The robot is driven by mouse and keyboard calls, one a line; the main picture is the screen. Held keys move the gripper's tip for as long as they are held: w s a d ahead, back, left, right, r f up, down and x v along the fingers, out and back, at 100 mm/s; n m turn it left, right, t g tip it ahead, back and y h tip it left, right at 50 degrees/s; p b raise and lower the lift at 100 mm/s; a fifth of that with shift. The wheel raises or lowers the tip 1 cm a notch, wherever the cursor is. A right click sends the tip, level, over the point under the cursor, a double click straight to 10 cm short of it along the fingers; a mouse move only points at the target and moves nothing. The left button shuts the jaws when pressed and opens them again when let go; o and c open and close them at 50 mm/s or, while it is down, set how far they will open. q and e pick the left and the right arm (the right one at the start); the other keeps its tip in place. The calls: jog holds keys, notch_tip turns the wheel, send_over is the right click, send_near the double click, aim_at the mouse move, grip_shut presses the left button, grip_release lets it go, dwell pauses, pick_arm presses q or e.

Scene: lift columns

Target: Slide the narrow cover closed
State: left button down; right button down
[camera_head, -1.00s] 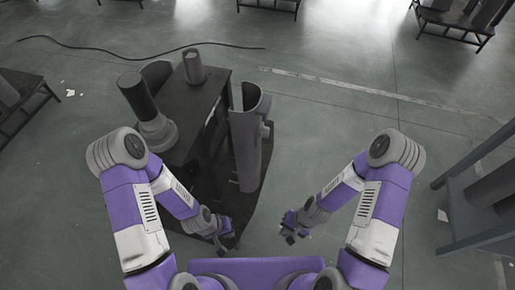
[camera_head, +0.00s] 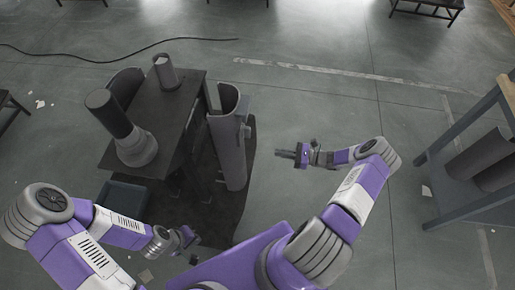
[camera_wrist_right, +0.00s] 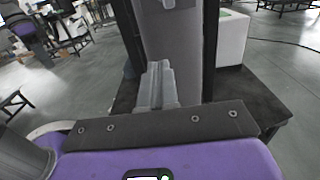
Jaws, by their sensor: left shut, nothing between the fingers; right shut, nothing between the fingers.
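A tall grey column with a curved shell (camera_head: 228,150) stands upright at the right side of the black table. Small fittings (camera_head: 245,130) sit on its right edge. I cannot tell which part is the narrow cover. My right gripper (camera_head: 281,154) is shut and empty, to the right of the column, pointing left at it with a gap between. In the right wrist view its closed fingers (camera_wrist_right: 158,85) are in front of the grey column surface (camera_wrist_right: 178,45) and hide part of it. My left gripper (camera_head: 192,244) is shut and empty, low in front of the table.
A bin (camera_head: 122,196) stands at the table's front left. A rack (camera_head: 470,175) stands far right. Floor between column and rack is clear.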

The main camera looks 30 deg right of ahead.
pick_arm(q)
jog(key=shift+f+b, duration=0.45)
pick_arm(e)
jog(key=x, duration=1.3)
jog(key=shift+a, duration=0.3)
